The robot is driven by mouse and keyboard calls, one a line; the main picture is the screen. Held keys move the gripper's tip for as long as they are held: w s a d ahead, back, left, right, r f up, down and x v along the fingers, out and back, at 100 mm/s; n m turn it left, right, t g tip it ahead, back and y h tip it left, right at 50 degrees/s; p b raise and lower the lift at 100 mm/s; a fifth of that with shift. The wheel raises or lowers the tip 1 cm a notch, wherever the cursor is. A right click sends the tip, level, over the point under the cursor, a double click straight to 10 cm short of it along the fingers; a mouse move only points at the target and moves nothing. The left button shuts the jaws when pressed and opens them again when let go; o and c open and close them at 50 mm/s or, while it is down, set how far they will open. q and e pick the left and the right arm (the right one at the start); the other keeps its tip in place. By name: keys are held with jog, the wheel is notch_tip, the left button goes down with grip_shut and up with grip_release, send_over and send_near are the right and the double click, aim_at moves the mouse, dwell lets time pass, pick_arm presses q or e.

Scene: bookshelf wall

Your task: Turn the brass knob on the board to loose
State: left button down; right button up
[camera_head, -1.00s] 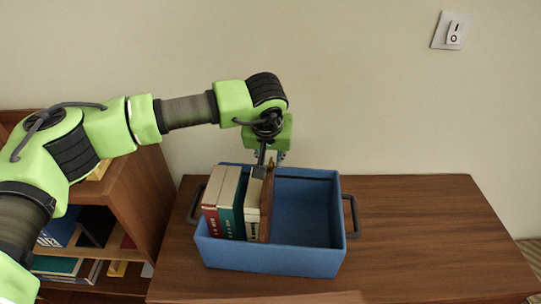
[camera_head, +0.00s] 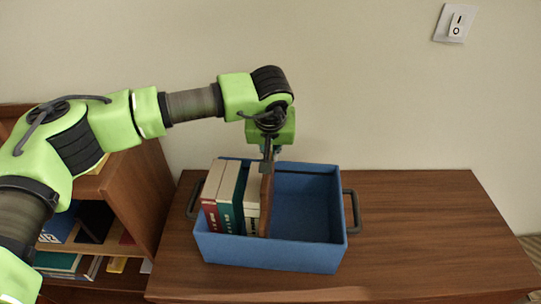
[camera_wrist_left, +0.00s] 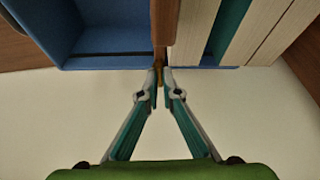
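A thin brown board (camera_head: 266,206) stands upright across the blue bin (camera_head: 277,256), beside a row of books (camera_head: 228,200). The brass knob (camera_wrist_left: 158,68) is at the board's wall-side end; in the wrist view it shows between my fingertips. My left gripper (camera_wrist_left: 159,76) has its fingers close together, one on each side of the knob, and looks shut on it. In the head view my left gripper (camera_head: 268,155) hangs over the bin's back edge and hides the knob. The knob's marking cannot be read. My right gripper is not in view.
The bin stands on a brown wooden cabinet top (camera_head: 430,235), clear to the right. The bin's right part is empty, and a dark handle (camera_head: 352,211) sticks out there. A bookshelf (camera_head: 135,200) is at the left. A wall switch (camera_head: 455,24) is high on the right.

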pick_arm(q)
jog(key=n+b, duration=0.1)
jog(key=n+y+b, duration=0.1)
jog(key=n+b, duration=0.1)
jog(key=shift+w+d+f, duration=0.1)
jog(key=shift+d+f, duration=0.05)
jog(key=shift+d+n+y+b, duration=0.1)
jog(key=shift+n+y+b, duration=0.5)
jog(key=shift+n, duration=0.5)
jog(key=n, duration=0.2)
jog(key=shift+r+n+g+y+b, duration=0.2)
jog(key=shift+n+g+y+b, duration=0.1)
jog(key=shift+g+b, duration=0.1)
jog(key=shift+n+y, duration=0.3)
jog(key=shift+n, duration=0.6)
jog(key=n, duration=0.1)
jog(key=n+g+p, duration=0.1)
jog(key=shift+w+d+r+n+y, duration=0.1)
jog(key=shift+r+n+y, duration=0.05)
jog(key=shift+n+y, duration=0.2)
jog(key=shift+n+g+p, duration=0.6)
jog(key=shift+n+p, duration=0.15)
jog(key=shift+n, duration=0.5)
jog(key=shift+w+n+g+y+p, duration=0.2)
jog(key=shift+n+g+p, duration=0.3)
jog(key=shift+n, duration=0.6)
